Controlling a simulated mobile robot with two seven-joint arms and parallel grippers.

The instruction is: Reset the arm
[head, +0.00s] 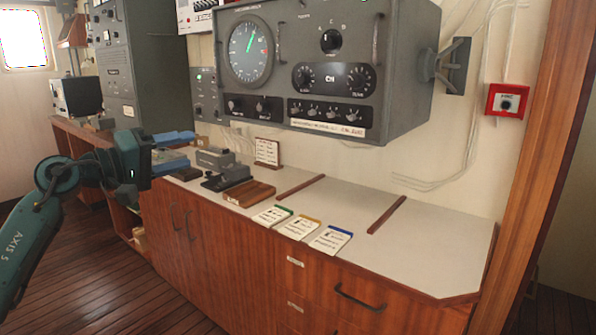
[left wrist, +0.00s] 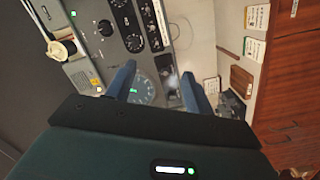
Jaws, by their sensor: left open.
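My left arm comes in from the left of the head view, with its teal links bent and the forearm raised. My left gripper (head: 176,150) points right, in front of the left part of the wooden counter. Its two blue fingers are apart, with nothing seen between them. The left wrist view also shows the open fingers (left wrist: 157,86), with the grey radio console (head: 325,65) and its dials beyond them. My right arm and gripper do not show in either view.
The counter (head: 435,245) holds a black telegraph key (head: 227,178), a wooden block (head: 249,193), a small sign (head: 267,152) and three cards (head: 299,228). Two wooden strips lie on its top. A red call box (head: 507,101) is on the wall. Open floor lies before the cabinet.

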